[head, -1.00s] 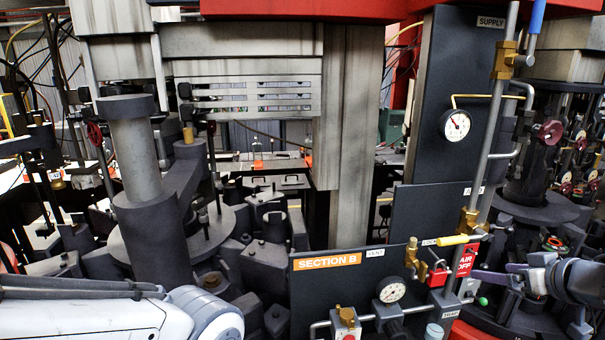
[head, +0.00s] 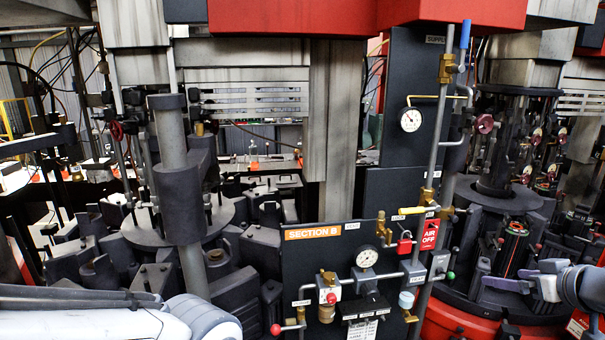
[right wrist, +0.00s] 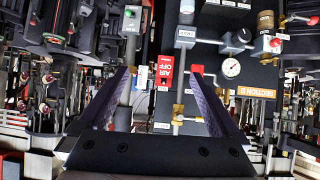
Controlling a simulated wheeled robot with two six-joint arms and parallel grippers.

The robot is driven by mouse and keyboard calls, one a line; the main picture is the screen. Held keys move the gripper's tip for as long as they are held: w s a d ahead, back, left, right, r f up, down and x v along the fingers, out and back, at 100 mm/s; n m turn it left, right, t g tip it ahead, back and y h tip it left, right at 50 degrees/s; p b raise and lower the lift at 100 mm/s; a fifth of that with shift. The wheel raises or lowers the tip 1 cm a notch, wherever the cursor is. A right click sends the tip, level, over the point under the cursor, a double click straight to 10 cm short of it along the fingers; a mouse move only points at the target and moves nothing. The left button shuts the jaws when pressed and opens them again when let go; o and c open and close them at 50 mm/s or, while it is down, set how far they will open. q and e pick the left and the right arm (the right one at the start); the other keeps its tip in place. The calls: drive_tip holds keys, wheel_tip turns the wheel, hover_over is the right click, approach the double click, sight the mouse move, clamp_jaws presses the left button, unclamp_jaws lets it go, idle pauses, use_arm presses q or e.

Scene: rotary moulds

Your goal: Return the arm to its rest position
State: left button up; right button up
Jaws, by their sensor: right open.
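My right gripper (head: 496,279) is at the right of the head view, its dark purple fingers pointing left. It is open and empty. In the right wrist view the same gripper (right wrist: 163,85) shows two spread fingers with nothing between them touching either one. It is apart from the panel (head: 330,265) marked SECTION B. A red AIR OFF tag (head: 430,235) and a red padlock (head: 404,243) hang on the panel, left of the gripper. The tag also shows in the right wrist view (right wrist: 165,72). A white arm link of mine crosses the lower left; my left gripper is out of view.
A yellow-handled valve (head: 414,210), a lower gauge (head: 367,257) and an upper gauge (head: 411,119) are on the panel and its pipes. A round dark machine base (head: 495,198) stands behind the right gripper. Dark moulds (head: 75,262) crowd the left.

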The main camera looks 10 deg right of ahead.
drive_tip(key=w+a+n+h+b, duration=0.1)
drive_tip(key=w+a+b, duration=0.1)
drive_tip(key=w+a, duration=0.7)
drive_tip(key=s+a+f+g+b, duration=0.1)
drive_tip(key=a+f, duration=0.2)
drive_tip(key=a, duration=0.4)
drive_tip(key=s+a+f+g+b, duration=0.1)
drive_tip(key=a+f, duration=0.1)
drive_tip(key=a, duration=0.4)
use_arm(q)
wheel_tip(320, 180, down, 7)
drive_tip(key=b, duration=0.2)
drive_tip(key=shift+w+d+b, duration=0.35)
drive_tip(key=shift+b, duration=0.05)
use_arm(e)
drive_tip(key=s+a+f+n+g+y, duration=0.1)
drive_tip(key=s+a+f+n+g, duration=0.2)
drive_tip(key=s+a, duration=0.6)
drive_tip(key=s+a+f+n+g, duration=0.2)
drive_tip(key=s+a+f+g, duration=0.3)
drive_tip(key=s+a, duration=0.5)
drive_tip(key=s+g, duration=0.1)
drive_tip(key=s, duration=0.6)
drive_tip(key=shift+f+n+y, duration=0.25)
drive_tip(key=shift+n+y, duration=0.15)
drive_tip(key=shift+w, duration=0.15)
